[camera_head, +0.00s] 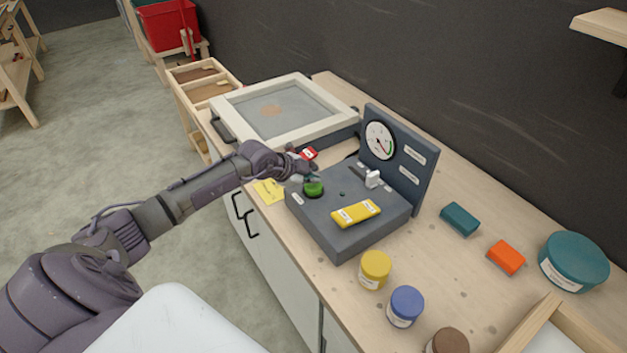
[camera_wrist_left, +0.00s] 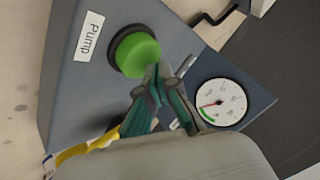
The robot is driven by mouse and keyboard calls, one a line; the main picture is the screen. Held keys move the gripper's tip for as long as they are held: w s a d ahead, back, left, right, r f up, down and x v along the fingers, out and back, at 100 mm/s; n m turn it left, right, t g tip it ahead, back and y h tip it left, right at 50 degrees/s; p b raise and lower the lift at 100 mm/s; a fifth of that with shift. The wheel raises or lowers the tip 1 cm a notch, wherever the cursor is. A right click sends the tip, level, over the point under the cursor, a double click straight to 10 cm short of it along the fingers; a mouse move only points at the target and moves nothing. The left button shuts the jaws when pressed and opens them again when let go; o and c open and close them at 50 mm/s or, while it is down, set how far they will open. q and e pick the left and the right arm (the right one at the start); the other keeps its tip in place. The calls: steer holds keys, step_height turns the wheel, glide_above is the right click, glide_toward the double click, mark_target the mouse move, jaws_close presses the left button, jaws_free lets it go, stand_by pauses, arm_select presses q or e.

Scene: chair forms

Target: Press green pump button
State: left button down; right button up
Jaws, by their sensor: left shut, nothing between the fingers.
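The green pump button (camera_head: 314,189) sits on the left part of the dark blue-grey control box (camera_head: 322,224). In the left wrist view the green button (camera_wrist_left: 136,53) is a round cap in a dark ring, beside a white "Pump" label (camera_wrist_left: 90,36). My left gripper (camera_head: 302,177) is at the button, with its fingers shut and empty. In the left wrist view the fingertips (camera_wrist_left: 157,80) overlap the button's lower right edge; I cannot tell whether they touch it. My right gripper is in neither view.
The box also carries a yellow labelled piece (camera_head: 356,213), a white-grey lever (camera_head: 373,178) and an upright panel with a gauge (camera_head: 380,140). A red labelled part (camera_head: 309,153) is just behind the gripper. Yellow (camera_head: 375,270) and blue (camera_head: 405,306) jars stand in front.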

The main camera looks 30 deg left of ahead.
mark_target(312, 186)
arm_select(q)
steer(key=shift+r, duration=0.3)
step_height(312, 186, up, 6)
steer(key=p, duration=0.6)
steer(key=shift+f, duration=0.1)
